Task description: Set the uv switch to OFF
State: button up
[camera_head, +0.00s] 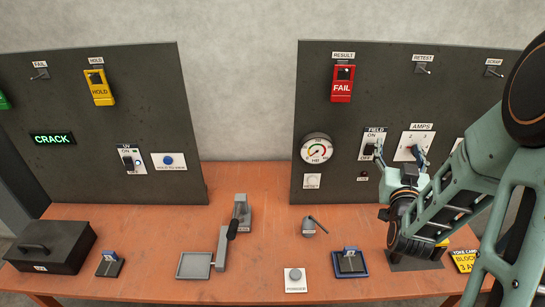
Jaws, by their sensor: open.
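The uv switch (128,163) is a dark switch on a white plate, low on the left panel. The plate reads UV and ON above it and OFF below it. It is too small to tell for sure which way the switch is set. My gripper (400,165) is open and empty, with its fingers pointing up in front of the right panel, by the FIELD switch (370,149) and the AMPS knob (415,148). It is far to the right of the uv switch. Whether a finger touches the right panel cannot be told.
A blue push button (168,161) sits right beside the uv switch. On the orange table (150,222) stand a black box (55,248), a grey lever device (236,222) with a tray, and several small fixtures. A gap separates the left panel (90,120) from the right panel (325,125).

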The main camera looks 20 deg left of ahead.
aim_at(128, 161)
jog(key=k+j, duration=0.1)
jog(key=j, duration=0.3)
jog(key=k+j+z, duration=0.1)
jog(key=j, duration=0.3)
jog(key=k+j, duration=0.1)
jog(key=j, duration=0.3)
jog(key=k+j+z, duration=0.1)
jog(key=j, duration=0.65)
jog(key=i+j, duration=0.1)
jog(key=j, duration=0.2)
jog(key=l, duration=0.25)
jog(key=k+l, duration=0.15)
jog(key=l+z, duration=0.05)
jog(key=l, duration=0.05)
